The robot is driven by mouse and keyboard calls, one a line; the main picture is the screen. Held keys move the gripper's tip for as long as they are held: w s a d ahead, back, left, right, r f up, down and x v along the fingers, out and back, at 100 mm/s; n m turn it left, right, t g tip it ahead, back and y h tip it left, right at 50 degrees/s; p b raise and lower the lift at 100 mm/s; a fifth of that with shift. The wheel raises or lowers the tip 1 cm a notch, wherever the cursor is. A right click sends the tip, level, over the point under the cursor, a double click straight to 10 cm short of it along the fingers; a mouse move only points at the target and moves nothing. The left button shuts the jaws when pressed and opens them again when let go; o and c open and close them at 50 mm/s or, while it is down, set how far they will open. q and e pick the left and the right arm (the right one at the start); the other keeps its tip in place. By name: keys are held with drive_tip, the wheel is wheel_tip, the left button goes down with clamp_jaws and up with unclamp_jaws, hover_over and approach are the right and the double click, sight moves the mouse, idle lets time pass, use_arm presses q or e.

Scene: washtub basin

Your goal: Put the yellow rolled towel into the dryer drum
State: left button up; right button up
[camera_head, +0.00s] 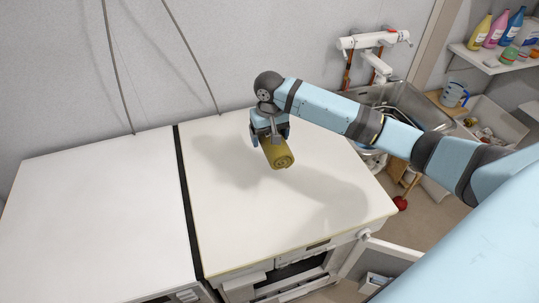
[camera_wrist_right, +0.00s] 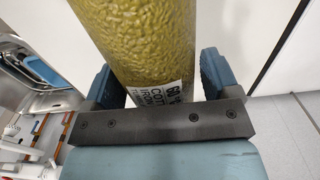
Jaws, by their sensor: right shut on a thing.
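The yellow rolled towel (camera_head: 278,154) is held by my right gripper (camera_head: 269,131) above the white top of the right-hand machine (camera_head: 330,205). In the right wrist view the towel (camera_wrist_right: 140,40) lies between the two blue fingers of the gripper (camera_wrist_right: 155,85), with a printed label near the palm. The machine's front is partly visible at the bottom of the head view, with an open door (camera_head: 385,262) at its right. The inside of a drum cannot be seen from here. My left gripper is not in view.
A second white machine (camera_head: 95,215) stands at the left, across a dark gap. A metal sink (camera_head: 405,100) with a tap is behind my right arm. A shelf (camera_head: 490,62) with several bottles is at the upper right. Two cables hang along the wall.

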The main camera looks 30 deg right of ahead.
wheel_tip(320, 180, up, 4)
drive_tip(key=shift+a+r, duration=0.1)
drive_tip(key=shift+r, duration=0.1)
drive_tip(key=shift+s+a+r, duration=0.25)
drive_tip(key=shift+s+a, duration=0.15)
drive_tip(key=s+a+n, duration=0.3)
drive_tip(key=s+a, duration=0.5)
drive_tip(key=s, duration=0.2)
drive_tip(key=w+d+m+b, duration=0.1)
drive_tip(key=w+d, duration=0.2)
drive_tip(key=w+d+m+b, duration=0.1)
drive_tip(key=w+d+b, duration=0.1)
drive_tip(key=w, duration=0.2)
drive_tip(key=w+d+m+b, duration=0.1)
drive_tip(key=w+d, duration=0.2)
drive_tip(key=shift+w+d+b, duration=0.3)
drive_tip(key=shift+d+b, duration=0.05)
drive_tip(key=shift+w+d+f, duration=0.1)
drive_tip(key=shift+d+f, duration=0.05)
drive_tip(key=shift+f, duration=0.2)
wheel_tip(320, 180, down, 14)
drive_tip(key=shift+r+p, duration=0.2)
drive_tip(key=shift+p, duration=0.1)
drive_tip(key=shift+f, duration=2.6)
